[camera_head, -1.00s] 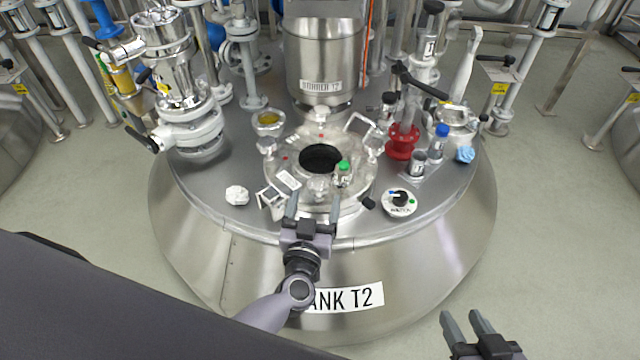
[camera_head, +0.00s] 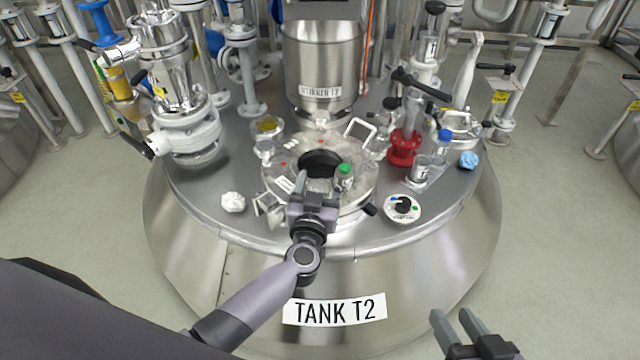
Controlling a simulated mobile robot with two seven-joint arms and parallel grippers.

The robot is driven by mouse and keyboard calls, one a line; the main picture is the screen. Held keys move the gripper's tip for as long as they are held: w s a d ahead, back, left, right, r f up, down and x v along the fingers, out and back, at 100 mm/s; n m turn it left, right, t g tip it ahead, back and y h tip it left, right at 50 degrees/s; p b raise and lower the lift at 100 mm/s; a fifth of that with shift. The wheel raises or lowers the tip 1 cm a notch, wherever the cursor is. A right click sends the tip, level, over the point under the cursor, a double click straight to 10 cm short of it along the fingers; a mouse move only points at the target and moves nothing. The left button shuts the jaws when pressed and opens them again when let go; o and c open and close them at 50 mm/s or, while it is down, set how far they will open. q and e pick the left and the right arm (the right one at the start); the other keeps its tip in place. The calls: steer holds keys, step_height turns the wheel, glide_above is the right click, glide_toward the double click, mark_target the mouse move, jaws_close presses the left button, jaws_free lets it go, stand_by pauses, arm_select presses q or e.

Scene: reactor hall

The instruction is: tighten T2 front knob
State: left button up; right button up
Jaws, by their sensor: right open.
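Tank T2 (camera_head: 240,265) carries a round metal hatch (camera_head: 358,190) with a dark open hole (camera_head: 322,158) in its middle. A silver back knob (camera_head: 321,123) and a left knob (camera_head: 264,150) stand at the hatch rim. The front knob is not visible; my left gripper covers the front of the hatch. My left gripper (camera_head: 318,180) is over the front rim, its two fingers apart and pointing away from me. Whether they are around or touching the knob cannot be told. My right gripper (camera_head: 452,314) is open and empty at the bottom right, well clear of the tank top.
A green-capped vial (camera_head: 344,177) stands on the hatch close right of my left gripper. A black-and-white dial (camera_head: 402,208), a red valve flange (camera_head: 404,148) and blue-capped bottle (camera_head: 442,143) are to the right. Crumpled white wipe (camera_head: 233,202) lies left.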

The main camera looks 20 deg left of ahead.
arm_select(q)
steer(key=c, duration=0.6)
steer(key=shift+m+h, duration=0.4)
steer(key=shift+h, duration=0.3)
